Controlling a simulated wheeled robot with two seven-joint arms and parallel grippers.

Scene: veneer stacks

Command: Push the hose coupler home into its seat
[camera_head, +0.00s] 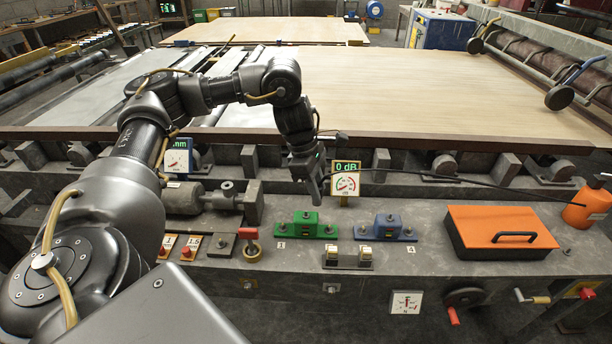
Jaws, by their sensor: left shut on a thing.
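My left gripper (316,188) points down above the grey bench ledge, just left of the dial gauge. It is shut on the end of a black hose (475,184), where the hose coupler is; the coupler itself is mostly hidden by the fingers. The hose runs right to an orange bottle (588,205). Below the gripper is a green block (306,226) with metal studs, and to its right a similar blue block (387,229). I cannot tell which of these holds the seat. The gripper appears apart from both blocks. My right gripper is not in view.
A dial gauge (345,183) reading 0 dB stands close beside the gripper. A red-handled valve (250,245), a small double switch unit (348,257) and an orange-lidded box (500,232) occupy the ledge. Veneer sheets (420,90) lie behind it.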

